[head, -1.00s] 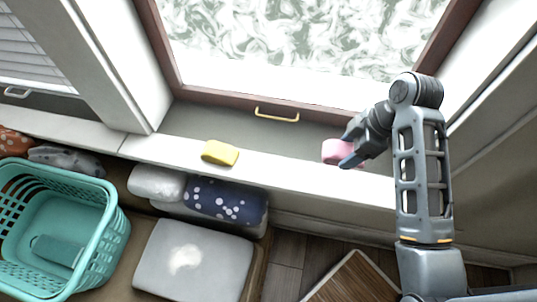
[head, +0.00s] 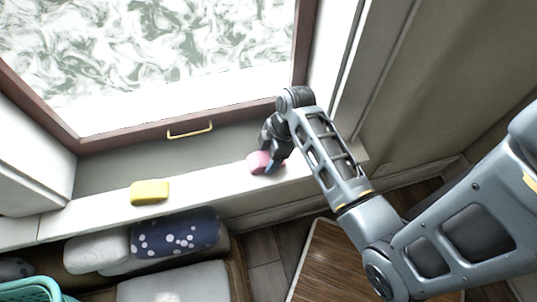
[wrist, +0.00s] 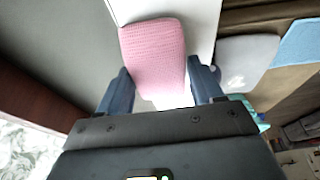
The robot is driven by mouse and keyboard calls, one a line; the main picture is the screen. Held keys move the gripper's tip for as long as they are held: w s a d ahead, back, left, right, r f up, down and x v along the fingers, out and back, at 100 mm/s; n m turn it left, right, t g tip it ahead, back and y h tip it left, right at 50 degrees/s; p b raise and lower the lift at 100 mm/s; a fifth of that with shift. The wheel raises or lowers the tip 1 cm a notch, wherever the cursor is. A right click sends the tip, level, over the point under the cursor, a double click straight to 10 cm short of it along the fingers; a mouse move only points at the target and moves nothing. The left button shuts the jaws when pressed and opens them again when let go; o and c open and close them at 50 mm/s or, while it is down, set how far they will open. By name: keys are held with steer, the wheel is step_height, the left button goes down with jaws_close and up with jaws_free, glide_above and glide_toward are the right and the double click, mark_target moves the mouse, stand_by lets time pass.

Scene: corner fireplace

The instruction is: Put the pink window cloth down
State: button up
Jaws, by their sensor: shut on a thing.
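The pink window cloth (head: 258,162) is at the window sill (head: 215,180), toward its right end. My gripper (head: 270,160) is shut on it. In the wrist view the pink cloth (wrist: 153,58) shows a waffle-like texture and sits between the two blue fingers of my gripper (wrist: 160,88). It is on or just above the white sill; I cannot tell if its underside touches.
A yellow cloth or sponge (head: 150,192) lies on the sill to the left. The window frame with a brass handle (head: 190,130) stands behind. Cushions (head: 175,232) and a teal basket (head: 30,290) are below. The sill between yellow and pink is clear.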

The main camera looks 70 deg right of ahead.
steer(key=shift+f, duration=0.15)
steer(key=o, duration=1)
